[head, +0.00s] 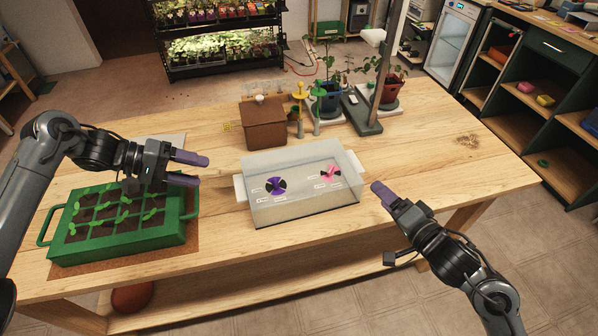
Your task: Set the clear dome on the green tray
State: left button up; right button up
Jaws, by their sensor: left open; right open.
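The clear dome (300,212) sits on the wooden table at the middle, a see-through box with a white handle at each end. The green tray (128,252) with seedlings in dark soil stands at the left on a brown mat. My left gripper (218,168) is open and empty, over the tray's far right part and left of the dome; it hides some seedlings. My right gripper (378,222) is open and empty, just right of the dome's right end, apart from its handle.

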aim_at(245, 181)
jog(key=shift+s, duration=0.1)
jog(key=shift+w+a, duration=0.1)
jog(key=shift+w, duration=0.4)
pick_arm(q)
jog(key=x, duration=1.1)
jog(key=shift+r, duration=0.1)
pick_arm(e)
jog(key=x, duration=1)
pick_arm(q)
jog(key=shift+s, duration=0.1)
jog(key=c, duration=1.1)
pick_arm(e)
jog(key=shift+f, duration=0.2)
jog(key=c, duration=1.2)
pick_arm(q)
jog(key=shift+c, duration=0.2)
